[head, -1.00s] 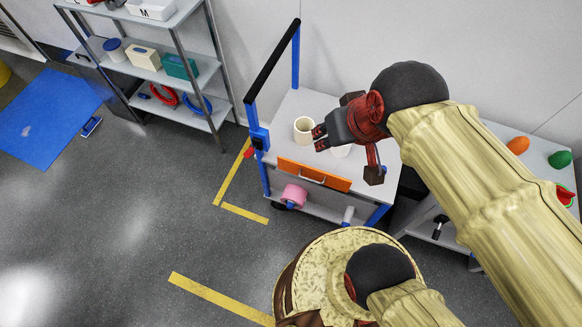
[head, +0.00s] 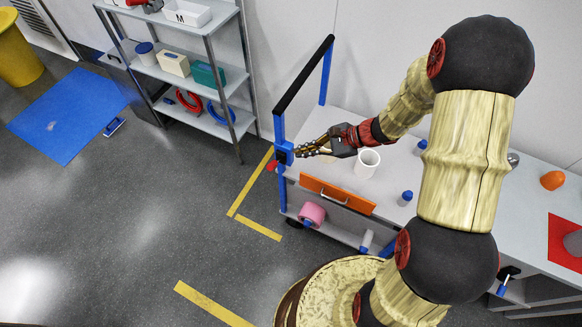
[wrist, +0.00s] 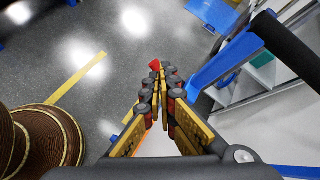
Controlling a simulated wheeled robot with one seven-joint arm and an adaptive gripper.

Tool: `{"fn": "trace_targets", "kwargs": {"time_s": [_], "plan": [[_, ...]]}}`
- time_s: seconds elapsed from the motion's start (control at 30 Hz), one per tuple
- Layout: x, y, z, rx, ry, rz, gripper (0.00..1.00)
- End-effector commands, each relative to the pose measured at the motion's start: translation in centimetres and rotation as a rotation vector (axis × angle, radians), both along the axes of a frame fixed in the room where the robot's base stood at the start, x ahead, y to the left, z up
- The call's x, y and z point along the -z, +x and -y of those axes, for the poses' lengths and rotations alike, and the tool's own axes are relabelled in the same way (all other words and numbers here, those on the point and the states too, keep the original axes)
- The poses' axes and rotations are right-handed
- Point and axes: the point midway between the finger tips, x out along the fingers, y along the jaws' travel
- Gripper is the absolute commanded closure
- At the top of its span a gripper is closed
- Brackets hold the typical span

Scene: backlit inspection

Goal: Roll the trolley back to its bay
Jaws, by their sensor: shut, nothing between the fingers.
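The trolley has a white top (head: 318,117), blue posts, a black push handle (head: 304,73) and an orange drawer front (head: 337,195). It stands against the wall in the head view. In the wrist view my closed fingers (wrist: 160,72) point towards a small red part (wrist: 155,65). Yellow floor tape (head: 231,211) forms a corner left of the trolley; a separate strip (head: 210,304) lies nearer.
A white cup (head: 367,163) stands on the trolley, a pink roll (head: 311,213) on its lower shelf. A grey rack (head: 208,76) stands left along the wall. A blue mat (head: 68,115) and yellow bin (head: 17,50) lie farther left. The grey floor between is open.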

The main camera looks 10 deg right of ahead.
Motion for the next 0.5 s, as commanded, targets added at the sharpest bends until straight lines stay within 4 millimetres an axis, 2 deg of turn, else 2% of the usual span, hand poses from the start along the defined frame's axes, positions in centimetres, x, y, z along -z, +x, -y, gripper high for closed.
{"fn": "trace_targets", "kwargs": {"time_s": [0.03,0.23,0.3,0.4,0.5], "plan": [[2.9,0.6,0.7,0.075,0.045,-0.050,1.00],[11.4,2.7,3.5,0.356,0.188,-0.189,1.00],[13.6,2.9,4.2,0.426,0.219,-0.222,1.00],[15.7,3.1,5.0,0.497,0.247,-0.252,1.00],[16.7,3.2,5.3,0.529,0.260,-0.266,1.00]]}}
